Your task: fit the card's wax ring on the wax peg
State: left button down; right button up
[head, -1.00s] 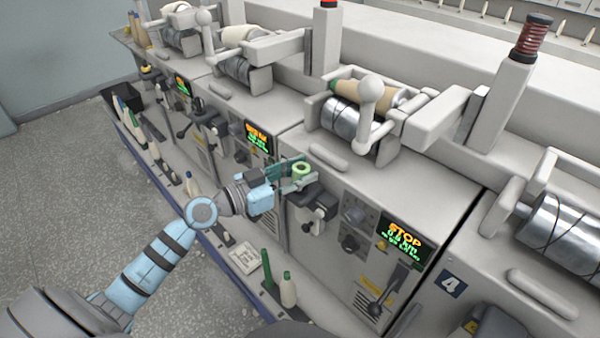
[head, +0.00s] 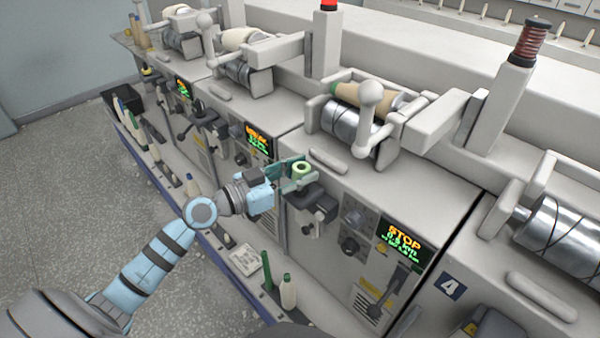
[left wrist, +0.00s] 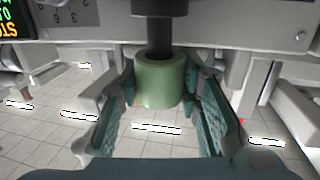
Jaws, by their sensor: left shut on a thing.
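A pale green ring (head: 301,172) is held at the fingertips of my left gripper (head: 292,178), in front of the third machine. In the left wrist view, whose picture is upside down, the green ring (left wrist: 160,82) sits between the two teal fingers of the gripper (left wrist: 165,95). A dark peg (left wrist: 157,32) lines up with the ring's hole and meets its rim. I cannot tell how far it is inside. In the head view the ring and gripper hide the peg. A pale card (head: 245,259) lies on the lower shelf. My right gripper is not in view.
A black bracket (head: 316,196) juts from the machine front just below the ring. A screen (head: 404,241) reading STOP is to the right. Green and cream bobbins (head: 288,291) stand on the low shelf. The grey floor at left is open.

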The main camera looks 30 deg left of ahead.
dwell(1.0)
pick_arm(q)
jog(key=shift+f+b, duration=0.75)
jog(key=shift+b, duration=0.45)
jog(key=shift+r+p, duration=0.65)
jog(key=shift+r, duration=0.2)
dwell(0.4)
jog(key=shift+f+b, duration=0.85)
jog(key=shift+b, duration=0.35)
jog(key=c, duration=1.4)
grip_release()
jog(key=shift+c, duration=0.2)
